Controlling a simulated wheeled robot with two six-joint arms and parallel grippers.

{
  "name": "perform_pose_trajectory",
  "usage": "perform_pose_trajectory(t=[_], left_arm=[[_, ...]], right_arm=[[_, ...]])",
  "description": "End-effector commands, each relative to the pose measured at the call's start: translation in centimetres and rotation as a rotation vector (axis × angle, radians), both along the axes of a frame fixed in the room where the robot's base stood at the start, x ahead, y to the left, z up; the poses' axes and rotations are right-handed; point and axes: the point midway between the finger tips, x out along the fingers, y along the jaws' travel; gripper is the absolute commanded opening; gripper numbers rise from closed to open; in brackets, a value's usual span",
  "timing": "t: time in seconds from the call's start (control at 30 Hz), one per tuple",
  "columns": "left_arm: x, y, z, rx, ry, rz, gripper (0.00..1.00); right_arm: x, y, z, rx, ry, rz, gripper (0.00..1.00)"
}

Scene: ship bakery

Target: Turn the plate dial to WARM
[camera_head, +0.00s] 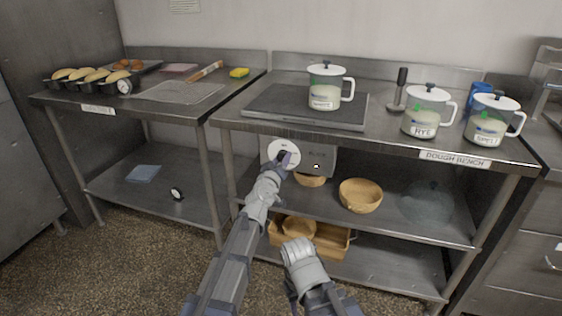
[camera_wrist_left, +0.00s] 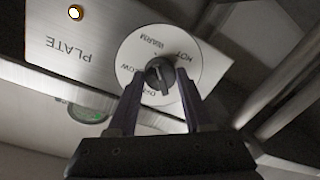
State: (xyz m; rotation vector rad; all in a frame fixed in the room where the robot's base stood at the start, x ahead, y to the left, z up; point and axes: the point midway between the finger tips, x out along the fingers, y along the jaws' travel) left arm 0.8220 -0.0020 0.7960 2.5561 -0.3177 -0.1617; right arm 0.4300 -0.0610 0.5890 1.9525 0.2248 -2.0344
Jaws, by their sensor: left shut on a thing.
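The plate dial (camera_head: 275,149) is a round white disc on a grey panel under the front edge of the dough bench. In the left wrist view the dial (camera_wrist_left: 128,52) appears turned over, with OFF, LOW, WARM and HOT around a dark knob (camera_wrist_left: 159,72). My left gripper (camera_head: 287,160) is at the dial; in the wrist view its two purple fingers (camera_wrist_left: 161,88) are shut on the knob, one on each side. I cannot tell which word the knob points to.
A dark hot plate (camera_head: 268,104) with a white-lidded jar (camera_head: 325,92) stands on the bench above. The panel (camera_wrist_left: 60,45) reads PLATE and has a glowing lamp (camera_wrist_left: 75,13). A wooden bowl (camera_head: 360,196) and glass dome (camera_head: 428,202) are on the shelf below.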

Motion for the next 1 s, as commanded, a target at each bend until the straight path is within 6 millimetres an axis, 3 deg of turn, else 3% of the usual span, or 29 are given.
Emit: perform_pose_trajectory(t=[0.73, 0.77, 1.0], left_arm=[[-0.16, -0.10, -0.12, 0.070, -0.019, -0.004, 0.00], [-0.16, -0.10, -0.11, 0.070, -0.019, -0.004, 0.54], [-0.08, -0.06, -0.06, 0.069, -0.020, -0.002, 0.80]], right_arm=[[0.00, 0.00, -0.12, 0.000, 0.000, 0.000, 0.50], [0.00, 0.00, -0.12, 0.000, 0.000, 0.000, 0.50], [0.00, 0.00, -0.11, 0.000, 0.000, 0.000, 0.50]])
